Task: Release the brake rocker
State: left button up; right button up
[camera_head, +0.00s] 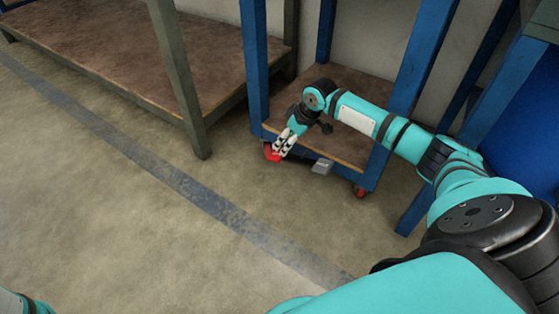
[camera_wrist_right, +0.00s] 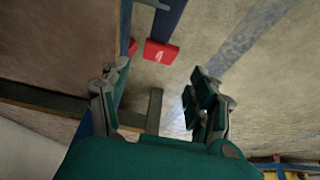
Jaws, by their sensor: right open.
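The red brake rocker (camera_head: 272,153) is at the foot of the cart's left front leg, low over the floor. In the right wrist view the rocker (camera_wrist_right: 160,53) is a bright red block with a small white mark, just beyond the fingertips. My right gripper (camera_head: 284,145) reaches down right beside the rocker and partly overlaps it in the head view. In the wrist view the right gripper (camera_wrist_right: 153,88) has its fingers spread with nothing between them. Contact with the rocker cannot be told. My left gripper is not in view.
The blue-framed cart (camera_head: 257,75) has a brown lower shelf (camera_head: 345,142), another red caster (camera_head: 360,191) and a small grey block (camera_head: 322,166) at its front edge. A brown-topped rack (camera_head: 110,55) stands to the left. The concrete floor (camera_head: 130,230) in front is clear.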

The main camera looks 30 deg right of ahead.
aim_at(279, 155)
jog(key=b+x, duration=0.5)
jog(key=x, duration=0.3)
jog(key=shift+w+f, duration=0.1)
jog(key=shift+f, duration=0.3)
grip_shut()
jog(key=shift+r, duration=0.1)
